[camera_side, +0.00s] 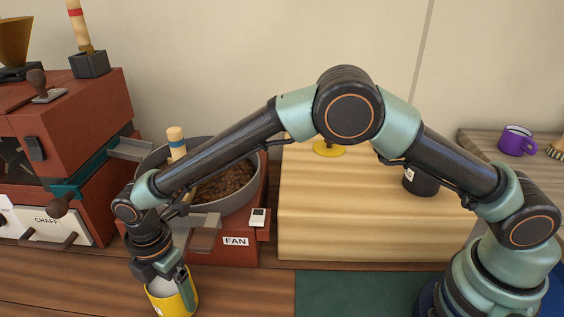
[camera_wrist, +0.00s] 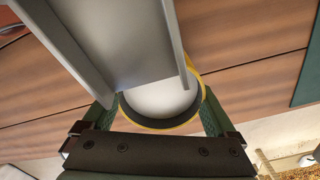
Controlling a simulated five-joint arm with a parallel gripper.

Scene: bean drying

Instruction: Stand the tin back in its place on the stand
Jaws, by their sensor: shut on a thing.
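The yellow tin (camera_side: 180,303) is at the bottom left of the side view, its lower end cut off by the frame edge. My gripper (camera_side: 172,281) is shut on it, with fingers at opposite sides of its rim. In the wrist view the tin (camera_wrist: 193,117) has an open top and a plain pale inside, partly hidden by a grey metal chute (camera_wrist: 125,45). I cannot tell whether the tin touches the counter. A pale wooden stand (camera_side: 370,235) is right of centre, with a yellow disc (camera_side: 329,150) and a dark labelled tin (camera_side: 421,183) on top.
The round pan of beans (camera_side: 225,183) on the red fan unit (camera_side: 262,247) stands just behind my gripper, with its chute (camera_side: 203,236) close by. A red machine (camera_side: 90,110) fills the left. A green mat (camera_side: 345,292) lies in front of the stand. A purple mug (camera_side: 515,141) is far right.

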